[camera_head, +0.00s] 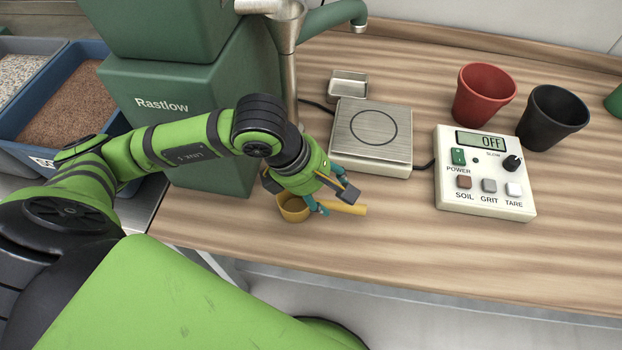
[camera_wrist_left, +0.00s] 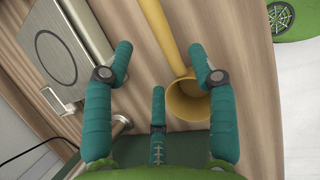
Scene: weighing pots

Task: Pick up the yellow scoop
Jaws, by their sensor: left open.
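The yellow scoop (camera_head: 350,208) lies on the wooden bench near its front edge, with its cup to the left and its handle pointing right. My left gripper (camera_head: 330,190) is just above the scoop and partly covers it. In the left wrist view, the scoop (camera_wrist_left: 187,98) shows its round cup close to the right-hand finger. Its handle runs up the picture between the open teal fingers of the left gripper (camera_wrist_left: 160,58). The gripper holds nothing, and I cannot tell whether a finger touches the scoop. My right gripper is not in view.
A scale with a square metal plate (camera_head: 371,135) stands behind the gripper, with a small metal tray (camera_head: 348,84) beyond it. A control box reading OFF (camera_head: 484,172) and red (camera_head: 484,95) and black (camera_head: 553,117) pots are right. The green Rastlow machine (camera_head: 185,130) stands left.

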